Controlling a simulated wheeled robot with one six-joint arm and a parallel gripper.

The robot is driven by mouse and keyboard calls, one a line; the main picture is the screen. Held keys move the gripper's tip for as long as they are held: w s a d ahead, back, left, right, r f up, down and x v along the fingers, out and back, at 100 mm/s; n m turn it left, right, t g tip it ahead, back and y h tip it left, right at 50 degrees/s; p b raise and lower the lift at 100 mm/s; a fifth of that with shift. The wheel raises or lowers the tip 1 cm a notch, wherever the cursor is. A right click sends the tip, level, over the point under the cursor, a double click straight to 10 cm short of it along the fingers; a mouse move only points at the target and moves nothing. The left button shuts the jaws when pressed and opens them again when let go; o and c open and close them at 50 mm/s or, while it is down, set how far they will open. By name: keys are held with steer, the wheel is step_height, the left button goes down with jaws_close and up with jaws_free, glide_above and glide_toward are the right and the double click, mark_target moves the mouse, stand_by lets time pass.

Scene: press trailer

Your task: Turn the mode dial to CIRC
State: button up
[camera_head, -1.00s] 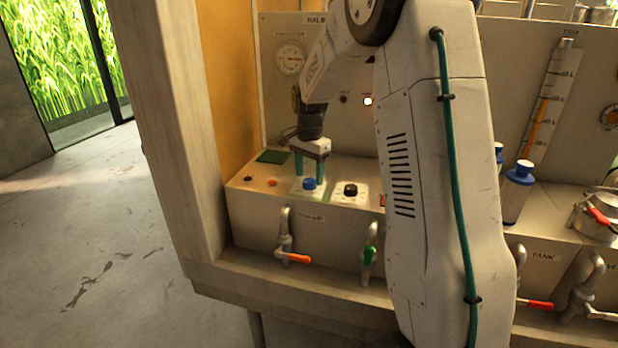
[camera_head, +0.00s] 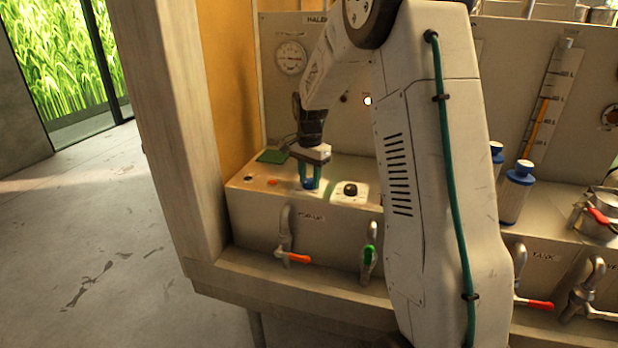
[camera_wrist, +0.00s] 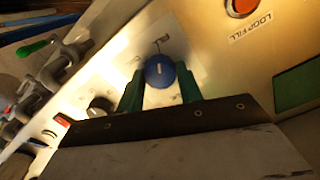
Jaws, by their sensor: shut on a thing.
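The blue mode dial (camera_wrist: 160,71) sits on a pale label plate on the panel. It has a white pointer mark on its top. The small lettering around it is too blurred to read. My gripper (camera_wrist: 160,88) has green fingers, one on each side of the dial, and is shut on it. In the head view my gripper (camera_head: 310,178) points down at the panel top, and its fingers hide most of the dial (camera_head: 308,183). A black knob (camera_head: 350,188) stands to the right of the dial; it also shows in the wrist view (camera_wrist: 101,106).
An orange button (camera_wrist: 241,5) labelled LOOP FILL and a green plate (camera_wrist: 298,86) lie near my gripper. Valves with an orange handle (camera_head: 293,258) and a green handle (camera_head: 369,255) project from the panel's front. Blue-capped cylinders (camera_head: 516,190) stand at the right.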

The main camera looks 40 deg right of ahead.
mark_target(310, 180)
steer(key=n, duration=1.3)
steer(key=shift+s, duration=0.1)
steer(key=shift+n, duration=0.4)
steer(key=o, duration=1)
step_height(310, 180, up, 8)
steer(key=shift+f, duration=0.1)
stand_by(0.4)
